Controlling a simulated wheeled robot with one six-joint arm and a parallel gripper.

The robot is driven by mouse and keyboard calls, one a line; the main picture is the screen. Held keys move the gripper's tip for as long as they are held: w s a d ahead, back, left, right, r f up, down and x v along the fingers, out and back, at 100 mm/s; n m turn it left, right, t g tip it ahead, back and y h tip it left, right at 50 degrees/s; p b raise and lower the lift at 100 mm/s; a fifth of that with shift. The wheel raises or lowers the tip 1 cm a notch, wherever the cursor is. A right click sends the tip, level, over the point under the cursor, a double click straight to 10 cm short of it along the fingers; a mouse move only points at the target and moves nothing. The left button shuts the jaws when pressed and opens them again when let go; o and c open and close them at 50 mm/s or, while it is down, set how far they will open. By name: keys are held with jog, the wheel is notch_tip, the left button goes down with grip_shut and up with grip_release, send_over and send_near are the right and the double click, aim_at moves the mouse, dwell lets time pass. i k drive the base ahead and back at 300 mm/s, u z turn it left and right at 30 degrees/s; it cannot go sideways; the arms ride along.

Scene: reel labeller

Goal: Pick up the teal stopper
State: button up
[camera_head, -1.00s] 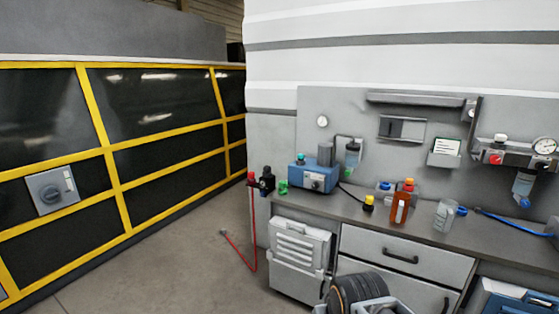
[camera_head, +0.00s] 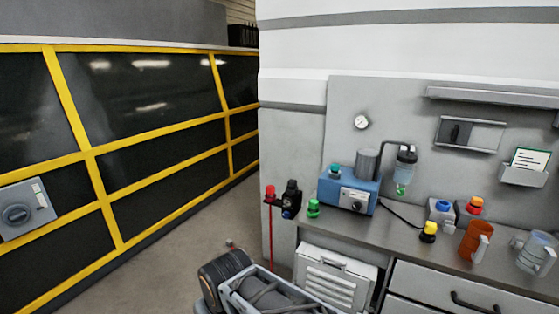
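The teal stopper (camera_head: 335,170) is a small cap on top of the left end of a blue box-shaped unit (camera_head: 348,193), which stands on the grey bench. It looks upright, and whether it is seated in the unit or only rests on it I cannot tell. A brighter green stopper (camera_head: 313,208) stands on the bench just left of the unit. Part of my arm shows at the bottom centre, below and in front of the bench. My gripper's fingers do not show.
A grey cylinder (camera_head: 367,163) and a hanging cup (camera_head: 404,172) stand close right of the stopper. A black-and-red fitting (camera_head: 290,197) is at the bench's left end. To the right are a yellow stopper (camera_head: 429,231), an orange-brown vessel (camera_head: 475,241) and a clear jug (camera_head: 535,252).

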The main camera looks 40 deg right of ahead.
aim_at(334, 168)
jog(key=z, duration=0.05)
jog(key=i, duration=1.25)
jog(key=z, duration=1)
jog(key=i, duration=0.75)
jog(key=z, duration=0.85)
